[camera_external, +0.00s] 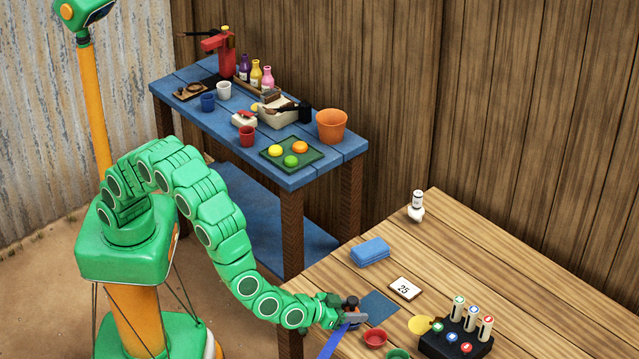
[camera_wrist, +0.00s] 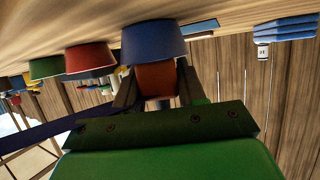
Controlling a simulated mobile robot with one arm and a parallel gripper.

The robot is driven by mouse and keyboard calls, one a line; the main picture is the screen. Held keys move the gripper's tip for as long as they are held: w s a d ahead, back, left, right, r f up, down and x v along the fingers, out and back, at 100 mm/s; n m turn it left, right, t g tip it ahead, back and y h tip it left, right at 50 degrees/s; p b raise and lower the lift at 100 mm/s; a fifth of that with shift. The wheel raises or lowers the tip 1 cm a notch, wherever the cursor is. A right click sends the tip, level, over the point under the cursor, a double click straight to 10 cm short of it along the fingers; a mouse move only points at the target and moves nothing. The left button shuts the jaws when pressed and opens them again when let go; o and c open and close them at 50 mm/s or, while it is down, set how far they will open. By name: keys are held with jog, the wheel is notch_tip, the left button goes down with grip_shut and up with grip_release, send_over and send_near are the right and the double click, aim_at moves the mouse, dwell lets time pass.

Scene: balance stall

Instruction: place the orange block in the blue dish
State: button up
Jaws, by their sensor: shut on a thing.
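In the wrist view, which is upside down, my gripper (camera_wrist: 158,92) is shut on the orange block (camera_wrist: 156,78), with a dark finger on each side. The blue dish (camera_wrist: 154,40) stands on the table just past the fingertips. The block shows at the dish's rim; I cannot tell whether it is above the opening or in front of it. In the external view my gripper (camera_external: 352,316) is low over the wooden table's near left part. The block and blue dish are not clear there, hidden by the gripper.
A red dish (camera_external: 374,338) and a green dish (camera_external: 398,354) stand close by; they also show in the wrist view. A yellow dish (camera_external: 420,324), a black rack (camera_external: 456,336), a card marked 25 (camera_external: 405,288) and folded blue cloths (camera_external: 370,251) lie further right and back. The table's back right is clear.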

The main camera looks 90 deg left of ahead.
jog(key=shift+f, duration=0.25)
jog(key=o, duration=1.1)
jog(key=shift+f, duration=0.1)
